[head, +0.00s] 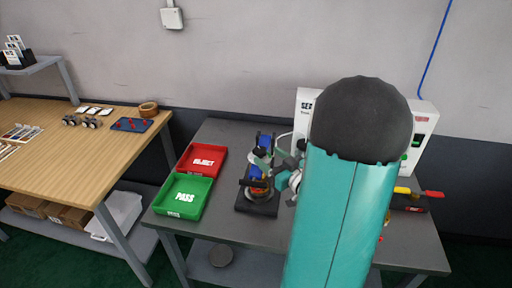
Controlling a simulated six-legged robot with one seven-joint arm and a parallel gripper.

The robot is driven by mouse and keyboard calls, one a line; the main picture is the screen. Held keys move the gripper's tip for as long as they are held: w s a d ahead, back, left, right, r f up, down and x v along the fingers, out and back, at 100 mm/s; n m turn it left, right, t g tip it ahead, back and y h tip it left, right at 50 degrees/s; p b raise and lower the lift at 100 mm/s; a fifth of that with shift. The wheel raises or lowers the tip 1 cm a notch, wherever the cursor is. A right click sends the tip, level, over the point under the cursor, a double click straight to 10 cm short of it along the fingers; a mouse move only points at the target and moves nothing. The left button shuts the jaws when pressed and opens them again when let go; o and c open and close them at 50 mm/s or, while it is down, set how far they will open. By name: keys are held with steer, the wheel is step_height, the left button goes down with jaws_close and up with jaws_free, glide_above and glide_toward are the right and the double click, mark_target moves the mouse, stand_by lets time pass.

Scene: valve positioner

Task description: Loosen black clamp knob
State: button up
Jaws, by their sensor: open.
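I cannot make out which dark part is the black clamp knob at this size. My gripper (284,172) is open at the fixture's right side, close to it. Whether the fingers touch anything cannot be told. My teal arm link with its dark rounded end hides the right part of the table and some of the gripper.
A red REJECT tray (187,170) and a green PASS tray (168,208) sit left of the fixture. A white test panel (423,126) stands behind my arm. Red- and yellow-handled tools (432,194) lie at the right. A wooden bench (75,165) stands at the left.

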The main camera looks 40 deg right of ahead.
mark_target(256, 147)
steer(key=w, duration=0.7)
steer(key=shift+d, duration=0.1)
steer(key=shift+c, duration=0.2)
steer(key=c, duration=0.9)
